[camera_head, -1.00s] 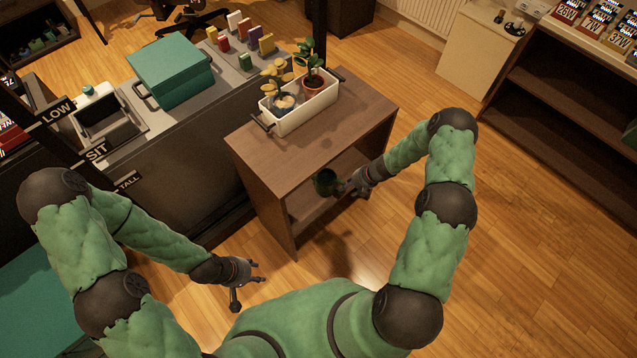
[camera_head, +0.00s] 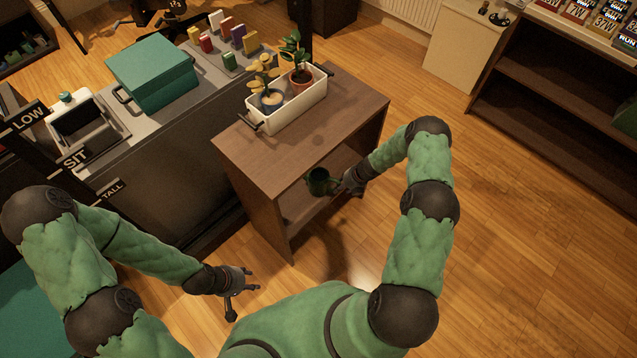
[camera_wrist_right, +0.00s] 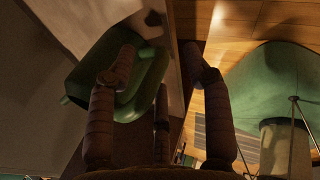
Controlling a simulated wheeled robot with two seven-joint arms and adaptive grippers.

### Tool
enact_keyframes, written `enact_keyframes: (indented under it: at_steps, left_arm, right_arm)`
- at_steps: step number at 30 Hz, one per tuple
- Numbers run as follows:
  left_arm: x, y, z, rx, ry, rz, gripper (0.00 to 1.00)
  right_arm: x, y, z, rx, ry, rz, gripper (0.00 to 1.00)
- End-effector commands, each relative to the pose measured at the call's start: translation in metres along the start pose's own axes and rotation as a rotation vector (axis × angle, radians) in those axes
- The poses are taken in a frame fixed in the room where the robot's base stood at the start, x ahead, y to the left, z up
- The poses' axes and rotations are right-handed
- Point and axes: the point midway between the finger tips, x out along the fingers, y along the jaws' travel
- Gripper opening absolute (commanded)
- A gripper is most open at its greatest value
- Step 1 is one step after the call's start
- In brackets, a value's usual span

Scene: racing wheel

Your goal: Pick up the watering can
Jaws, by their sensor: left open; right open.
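The dark green watering can (camera_head: 320,182) stands in the open lower compartment of a brown cabinet. In the right wrist view the can (camera_wrist_right: 75,100) fills the left middle, partly hidden by a finger. My right gripper (camera_head: 350,183) is at the cabinet's open side, close by the can's right side. In the wrist view its fingers (camera_wrist_right: 160,65) are spread, with the left finger overlapping the can and the right finger clear of it. I cannot tell whether they touch. My left gripper (camera_head: 250,281) is open and empty, low in front of the cabinet.
The brown cabinet's top (camera_head: 345,115) overhangs the compartment and carries a white planter (camera_head: 290,112) with two potted plants. A dark counter with a teal box (camera_head: 152,72) stands left. Wooden floor (camera_head: 480,230) is free to the right; dark shelving (camera_head: 560,110) stands beyond.

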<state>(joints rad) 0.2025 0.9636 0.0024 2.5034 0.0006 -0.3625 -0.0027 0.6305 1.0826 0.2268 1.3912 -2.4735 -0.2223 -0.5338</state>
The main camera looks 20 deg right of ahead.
Motion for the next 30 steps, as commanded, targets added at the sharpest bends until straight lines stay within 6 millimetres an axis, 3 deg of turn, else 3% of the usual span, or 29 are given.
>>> enact_keyframes:
  at_steps: [7, 16, 17, 21, 22, 30]
  left_arm:
    - [0.023, -0.008, -0.001, 0.000, 0.000, 0.000, 0.44]
    - [0.023, -0.008, -0.001, 0.000, 0.000, 0.000, 0.44]
    - [0.023, -0.008, -0.001, 0.000, 0.000, 0.000, 0.44]
    - [0.023, -0.008, -0.001, 0.000, 0.000, 0.000, 0.44]
    - [0.023, -0.008, -0.001, 0.000, 0.000, 0.000, 0.44]
    - [0.023, -0.008, -0.001, 0.000, 0.000, 0.000, 0.44]
  right_arm:
    - [0.037, -0.001, -0.004, -0.002, 0.002, -0.001, 0.51]
    - [0.041, 0.001, -0.003, 0.000, 0.000, -0.001, 0.51]
    - [0.041, 0.001, -0.003, 0.000, 0.001, -0.001, 0.45]
    - [0.041, 0.001, -0.003, 0.000, 0.001, 0.000, 0.05]
    - [0.041, 0.001, -0.003, 0.000, 0.001, 0.000, 0.00]
    - [0.040, 0.001, -0.002, 0.000, 0.000, 0.000, 0.00]
